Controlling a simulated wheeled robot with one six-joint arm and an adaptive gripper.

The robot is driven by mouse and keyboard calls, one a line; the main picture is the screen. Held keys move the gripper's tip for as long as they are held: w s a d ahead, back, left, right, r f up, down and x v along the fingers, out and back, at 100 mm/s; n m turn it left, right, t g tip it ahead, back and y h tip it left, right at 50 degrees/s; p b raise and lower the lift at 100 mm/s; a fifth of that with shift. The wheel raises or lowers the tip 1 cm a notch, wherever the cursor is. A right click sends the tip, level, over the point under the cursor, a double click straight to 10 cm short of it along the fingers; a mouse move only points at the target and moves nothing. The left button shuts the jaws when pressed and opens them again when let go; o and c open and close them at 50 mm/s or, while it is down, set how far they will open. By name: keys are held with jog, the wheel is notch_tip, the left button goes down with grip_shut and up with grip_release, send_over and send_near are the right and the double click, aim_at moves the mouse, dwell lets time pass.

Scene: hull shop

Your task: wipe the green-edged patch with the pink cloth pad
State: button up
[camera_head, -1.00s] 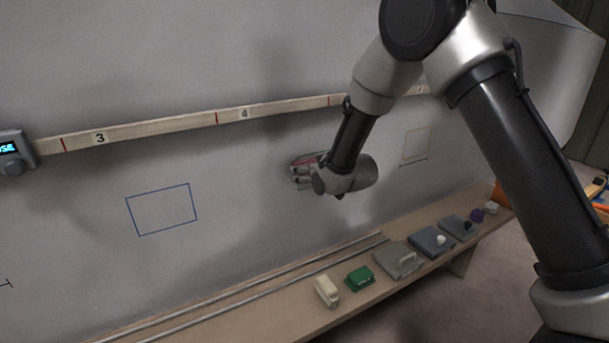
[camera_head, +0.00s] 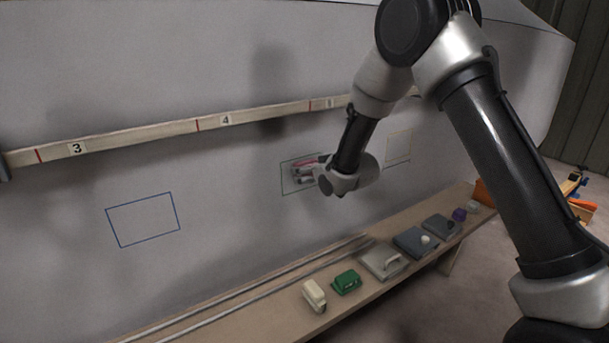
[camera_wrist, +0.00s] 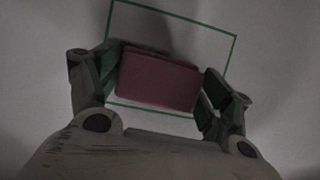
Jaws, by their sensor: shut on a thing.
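The green-edged patch (camera_wrist: 203,43) is a tilted rectangle outlined on the pale hull wall. It also shows in the head view (camera_head: 287,179), partly hidden behind my gripper. The pink cloth pad (camera_wrist: 158,80) is between the fingers of my gripper (camera_wrist: 158,86), which is shut on it. In the wrist view the pad lies within the green outline, over its lower middle, and the upper part of the patch is uncovered. In the head view my gripper (camera_head: 305,172) is at the wall, and only a sliver of pink shows. I cannot tell whether the pad touches the surface.
A blue-edged patch (camera_head: 143,220) is to the left and a yellowish-edged one (camera_head: 398,147) to the right. A numbered strip (camera_head: 150,135) runs above. Below, a bench (camera_head: 250,318) bears rails, a cream block (camera_head: 314,296), a green block (camera_head: 346,282) and several grey tools.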

jog(key=w+d, duration=0.3)
jog(key=d, duration=0.2)
jog(key=shift+w+d, duration=0.25)
jog(key=shift+w, duration=0.1)
dwell(0.3)
jog(key=shift+o, duration=0.7)
jog(key=shift+c, duration=0.7)
jog(key=shift+s+d, duration=0.35)
jog(key=shift+s, duration=0.2)
jog(key=shift+s+d+r, duration=0.1)
jog(key=shift+s+d, duration=0.6)
jog(key=shift+s, duration=0.35)
jog(key=shift+s+d, duration=0.7)
jog(key=shift+s, duration=0.3)
